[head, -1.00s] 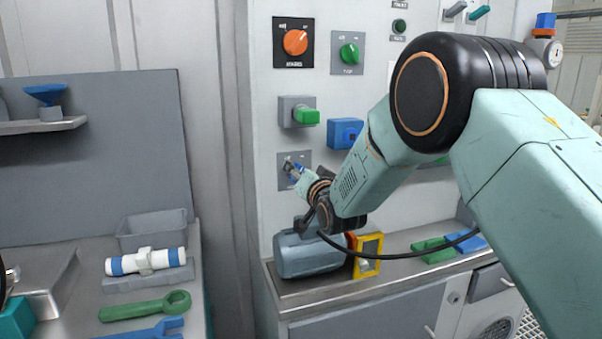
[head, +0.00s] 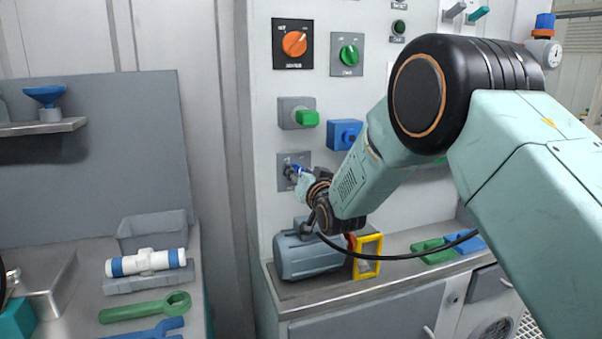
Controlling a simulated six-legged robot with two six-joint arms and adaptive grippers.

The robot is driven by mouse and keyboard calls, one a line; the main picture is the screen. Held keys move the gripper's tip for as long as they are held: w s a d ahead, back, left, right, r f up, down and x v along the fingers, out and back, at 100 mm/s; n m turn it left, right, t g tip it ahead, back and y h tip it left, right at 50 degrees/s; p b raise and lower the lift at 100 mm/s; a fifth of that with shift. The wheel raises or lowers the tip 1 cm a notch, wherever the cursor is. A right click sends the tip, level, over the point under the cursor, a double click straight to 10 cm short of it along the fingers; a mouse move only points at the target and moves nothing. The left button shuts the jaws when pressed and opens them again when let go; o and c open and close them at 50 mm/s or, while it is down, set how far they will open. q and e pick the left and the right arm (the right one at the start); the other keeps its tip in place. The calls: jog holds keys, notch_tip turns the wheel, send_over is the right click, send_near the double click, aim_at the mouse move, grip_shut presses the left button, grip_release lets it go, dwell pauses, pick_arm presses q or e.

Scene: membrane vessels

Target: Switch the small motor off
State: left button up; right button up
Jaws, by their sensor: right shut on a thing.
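The small motor (head: 308,257), a grey-blue cylinder, lies on the bench below the wall panel. A grey switch plate (head: 283,183) is on the panel above it. My right gripper (head: 293,172) is at this plate, shut on a small part at its middle, seemingly the switch's handle. The fingers and wrist hide most of that part, so its position cannot be read. A small blue piece shows at the fingertips. My right arm comes in from the right and covers part of the panel. My left gripper is not in view.
Above the plate are a green-handled switch (head: 306,117), an orange knob (head: 295,43) and a green knob (head: 349,55). A blue switch (head: 344,133) is close to my wrist. A yellow frame (head: 367,257) stands beside the motor. A cable hangs below my arm.

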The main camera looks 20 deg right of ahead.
jog(key=n, duration=0.5)
jog(key=shift+a+r, duration=0.15)
jog(key=shift+a, duration=0.1)
jog(key=shift+a+n+p, duration=0.15)
jog(key=shift+n+p, duration=0.15)
jog(key=shift+n, duration=2.1)
jog(key=o, duration=1.2)
jog(key=shift+w+f, duration=0.1)
jog(key=shift+f, duration=0.1)
jog(key=shift+c, duration=0.2)
jog(key=s, duration=1.2)
jog(key=shift+d, duration=0.2)
